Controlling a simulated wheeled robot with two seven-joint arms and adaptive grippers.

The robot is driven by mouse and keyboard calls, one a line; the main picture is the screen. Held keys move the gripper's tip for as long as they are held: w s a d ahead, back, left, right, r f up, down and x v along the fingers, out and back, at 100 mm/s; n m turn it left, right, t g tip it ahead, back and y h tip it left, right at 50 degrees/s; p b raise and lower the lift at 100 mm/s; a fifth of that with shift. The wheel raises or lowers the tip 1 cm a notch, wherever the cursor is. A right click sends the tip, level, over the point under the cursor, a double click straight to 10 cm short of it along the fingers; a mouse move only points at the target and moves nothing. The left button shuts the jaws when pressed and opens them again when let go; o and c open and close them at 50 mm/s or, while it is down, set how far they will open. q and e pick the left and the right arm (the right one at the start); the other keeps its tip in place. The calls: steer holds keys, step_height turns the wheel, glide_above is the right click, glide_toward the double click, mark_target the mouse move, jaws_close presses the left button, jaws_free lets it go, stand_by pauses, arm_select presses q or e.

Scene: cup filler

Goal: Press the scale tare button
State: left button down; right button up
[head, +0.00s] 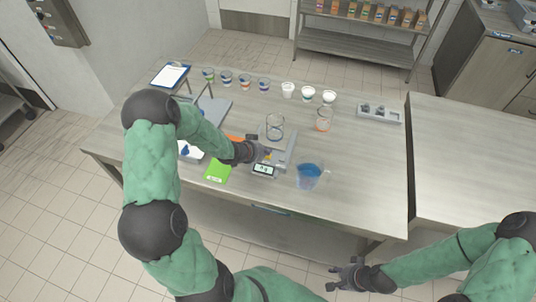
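A grey scale (284,160) sits near the front of the table, with a small lit display (263,170) on its front edge. An empty clear beaker (274,128) stands on it. My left gripper (266,154) reaches in from the left and is over the front part of the scale, just behind the display. It covers part of the scale; the tare button cannot be made out, nor whether the fingers touch anything. My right gripper (333,278) is empty in front of the table, over the floor, its fingers apart.
A pitcher of blue liquid (309,176) stands right of the scale. A green card (217,171) lies left of it. A clear cup (323,119) and several small cups (287,90) stand behind. A grey holder (379,114) is at the right. The table's front right is clear.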

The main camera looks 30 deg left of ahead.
arm_select(q)
steer(key=shift+r+p, duration=0.7)
steer(key=shift+r, duration=0.1)
step_height(320, 180, up, 5)
steer(key=p, duration=0.4)
steer(key=shift+p, duration=0.35)
stand_by(0.5)
